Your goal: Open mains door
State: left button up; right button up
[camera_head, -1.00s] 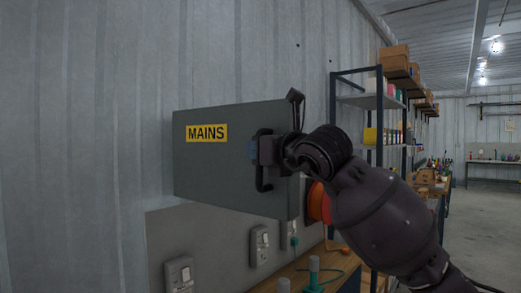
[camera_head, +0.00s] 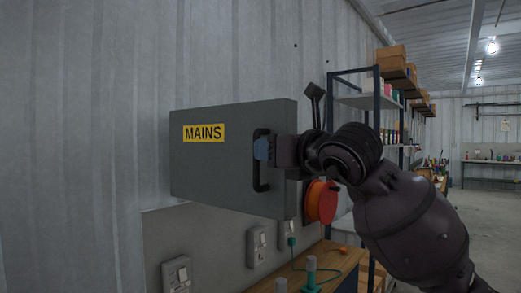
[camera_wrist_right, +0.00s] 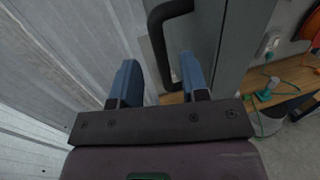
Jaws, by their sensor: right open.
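The grey mains door (camera_head: 215,165), with a yellow MAINS label (camera_head: 204,133), shows on the wall box in the head view. Its black handle (camera_head: 258,183) stands upright near the door's right edge. My right gripper (camera_head: 264,149) is at the handle, reaching in from the right with blue fingers. In the right wrist view the gripper (camera_wrist_right: 158,72) is open, with a finger on each side of the handle (camera_wrist_right: 155,32). The handle's lower part is close to the right finger; I cannot tell if they touch. My left gripper is not in view.
A corrugated metal wall (camera_head: 80,120) runs behind the box. Sockets (camera_head: 176,273) sit below it. An orange reel (camera_head: 320,202) and a wooden bench (camera_head: 330,268) are at lower right. Shelving (camera_head: 365,101) stands farther back, with open floor at right.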

jog(key=v, duration=0.5)
jog(key=shift+s+d, duration=0.2)
jog(key=shift+s, duration=0.1)
